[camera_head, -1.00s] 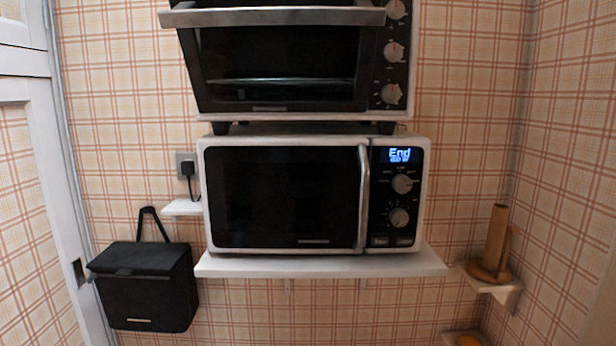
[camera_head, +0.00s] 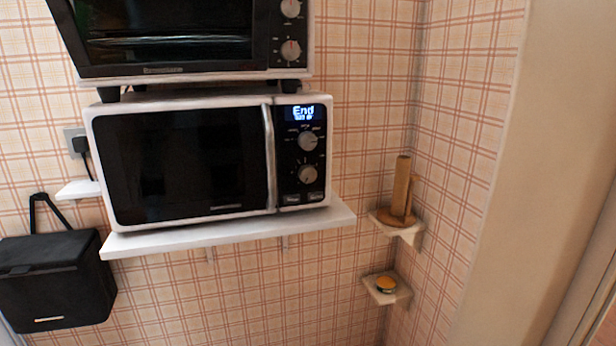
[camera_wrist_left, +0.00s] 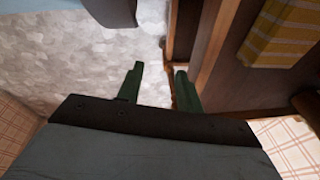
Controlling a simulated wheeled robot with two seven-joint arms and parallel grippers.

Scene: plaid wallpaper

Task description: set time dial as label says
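A white microwave (camera_head: 190,221) with a black door stands on a white wall shelf. Its control panel is at the right, with a lit display (camera_head: 304,113) that reads "End" and a smaller line too blurred to read. An upper round dial (camera_head: 308,141) and a lower round dial (camera_head: 307,174) sit below the display. Their markings and any label are too small to read. My left gripper (camera_wrist_left: 156,86) shows in the left wrist view with its two green fingers apart and nothing between them. It is far from the dials. My right gripper is in no view.
A toaster oven (camera_head: 170,75) with dials (camera_head: 291,50) sits above the microwave. The white shelf (camera_head: 230,231) juts out below it. Corner shelves hold a wooden roll holder (camera_head: 402,190) and a small yellow-topped item (camera_head: 386,283). A black box (camera_head: 55,280) hangs at left.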

